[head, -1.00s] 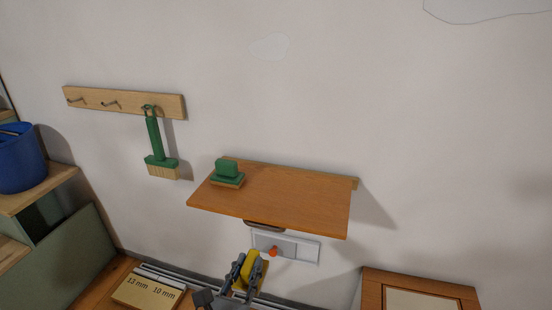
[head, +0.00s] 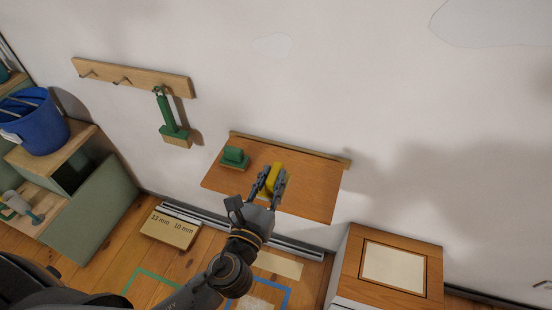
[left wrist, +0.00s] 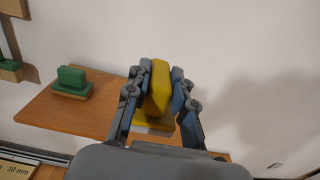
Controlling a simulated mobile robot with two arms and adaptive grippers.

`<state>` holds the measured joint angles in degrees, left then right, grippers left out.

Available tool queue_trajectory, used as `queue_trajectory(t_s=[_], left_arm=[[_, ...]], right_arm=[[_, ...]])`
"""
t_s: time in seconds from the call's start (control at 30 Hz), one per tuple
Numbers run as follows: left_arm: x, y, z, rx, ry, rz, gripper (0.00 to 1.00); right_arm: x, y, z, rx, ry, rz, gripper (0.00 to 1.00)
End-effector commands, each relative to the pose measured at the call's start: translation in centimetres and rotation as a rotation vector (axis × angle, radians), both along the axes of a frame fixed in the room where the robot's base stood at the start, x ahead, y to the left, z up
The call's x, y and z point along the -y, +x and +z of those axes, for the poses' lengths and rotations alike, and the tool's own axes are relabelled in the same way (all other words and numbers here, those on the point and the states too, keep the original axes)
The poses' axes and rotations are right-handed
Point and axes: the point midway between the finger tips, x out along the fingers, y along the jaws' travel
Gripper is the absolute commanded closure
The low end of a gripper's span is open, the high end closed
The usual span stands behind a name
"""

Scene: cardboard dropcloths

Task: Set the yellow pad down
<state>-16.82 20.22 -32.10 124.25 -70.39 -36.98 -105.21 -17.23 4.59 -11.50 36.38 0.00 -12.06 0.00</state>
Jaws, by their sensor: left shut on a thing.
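I cannot tell whether the base touches the shelf. A similar green pad (head: 234,157) stands on the left end of the shelf, apart from the gripper. My right gripper is not in view.
A green brush (head: 169,115) hangs from the hook rail (head: 135,77) at the upper left. A blue bucket (head: 38,125) stands at the far left. A wooden cabinet (head: 392,270) stands at lower right. The shelf's right end is bare.

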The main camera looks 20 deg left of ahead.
Motion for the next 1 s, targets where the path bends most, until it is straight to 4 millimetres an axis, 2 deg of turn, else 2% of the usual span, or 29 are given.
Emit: queue_trajectory(t_s=[0.13,0.27,0.47,0.6,0.93,1.0], left_arm=[[-0.3,1.2,-0.1,0.001,0.003,0.001,1.00],[-1.2,4.0,-1.4,0.002,0.003,0.003,1.00],[-2.7,8.7,-3.8,0.001,0.002,0.002,1.00],[-3.4,10.8,-6.9,0.000,0.002,0.002,1.00],[-4.1,13.1,-9.5,0.001,-0.001,0.000,1.00],[-4.2,13.5,-10.7,-0.002,0.001,0.000,1.00]], right_arm=[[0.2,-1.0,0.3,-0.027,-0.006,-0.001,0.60],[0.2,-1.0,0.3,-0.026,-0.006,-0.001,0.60],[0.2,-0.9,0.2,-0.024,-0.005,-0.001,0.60],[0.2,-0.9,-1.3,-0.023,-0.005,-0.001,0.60],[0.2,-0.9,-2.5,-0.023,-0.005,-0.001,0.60],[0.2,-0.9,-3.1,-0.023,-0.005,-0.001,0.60]])
